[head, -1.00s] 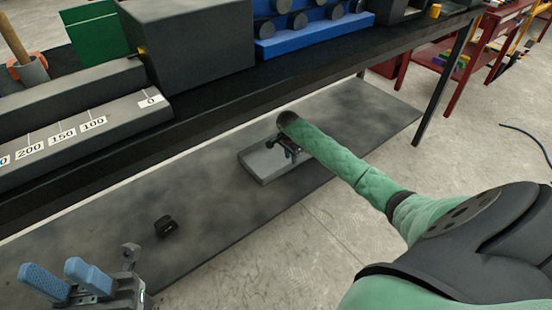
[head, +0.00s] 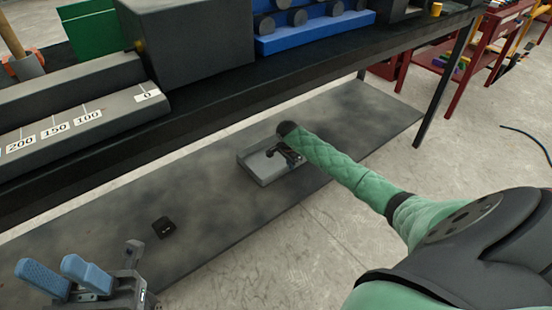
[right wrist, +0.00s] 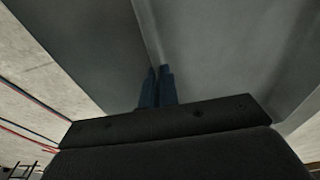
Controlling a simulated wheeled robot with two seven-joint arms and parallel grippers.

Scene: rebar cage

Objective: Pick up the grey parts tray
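The grey parts tray (head: 262,177) is on or just above the dark lower shelf, near the middle of the head view; I cannot tell whether its base touches the shelf. My right gripper (head: 285,155) reaches it from the right, and my forearm hides part of it. In the right wrist view, the blue fingers (right wrist: 157,86) are close together at the tray's wall (right wrist: 147,30), one on each side, seemingly shut on it. My left gripper (head: 66,275) is at the lower left with its blue fingers apart, empty and away from the tray.
A small black block (head: 164,228) lies on the lower shelf (head: 215,215), left of the tray. The dark bench edge (head: 235,112) runs above the shelf, with a bench leg (head: 436,100) at right. Open floor (head: 320,230) lies in front.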

